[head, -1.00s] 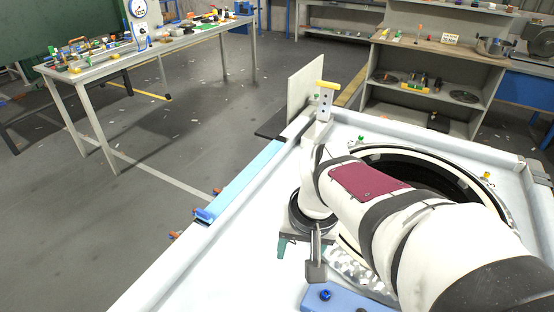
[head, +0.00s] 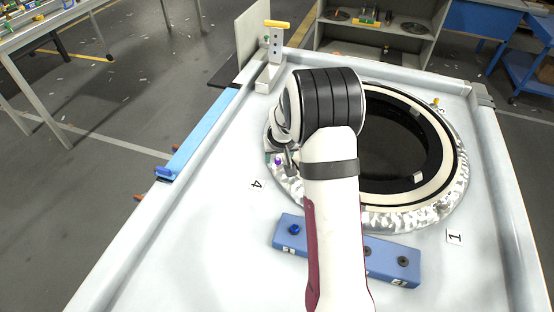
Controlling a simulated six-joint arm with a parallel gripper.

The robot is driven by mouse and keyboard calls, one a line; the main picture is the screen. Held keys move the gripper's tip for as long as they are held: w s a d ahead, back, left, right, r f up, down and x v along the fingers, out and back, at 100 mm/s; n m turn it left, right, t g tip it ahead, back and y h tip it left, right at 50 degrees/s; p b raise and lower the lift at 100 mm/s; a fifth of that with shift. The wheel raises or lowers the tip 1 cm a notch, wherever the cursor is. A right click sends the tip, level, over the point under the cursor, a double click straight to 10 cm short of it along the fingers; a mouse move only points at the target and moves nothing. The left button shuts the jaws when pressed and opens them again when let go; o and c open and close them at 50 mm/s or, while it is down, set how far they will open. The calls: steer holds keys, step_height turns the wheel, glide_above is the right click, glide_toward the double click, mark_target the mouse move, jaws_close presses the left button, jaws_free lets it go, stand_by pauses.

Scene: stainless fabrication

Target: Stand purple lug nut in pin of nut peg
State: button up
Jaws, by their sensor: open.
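I cannot tell whether the nut lies between the fingers. The nut peg seems to be the blue block (head: 333,251) in front of the ring, with dark pins in its top. A blue nut (head: 294,230) sits at its left end. A bare-looking dark pin (head: 403,261) stands at its right end. My arm hides the middle of the block.
The ring (head: 452,190) with a dark opening fills the right of the white table (head: 200,240). A grey stand with a yellow top (head: 275,50) is at the back left. Number cards 4 (head: 257,184) and 1 (head: 455,238) lie flat. The left front of the table is clear.

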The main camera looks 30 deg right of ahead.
steer(key=shift+w+f, duration=0.1)
steer(key=shift+f, duration=0.2)
jaws_close()
steer(key=shift+r, duration=0.15)
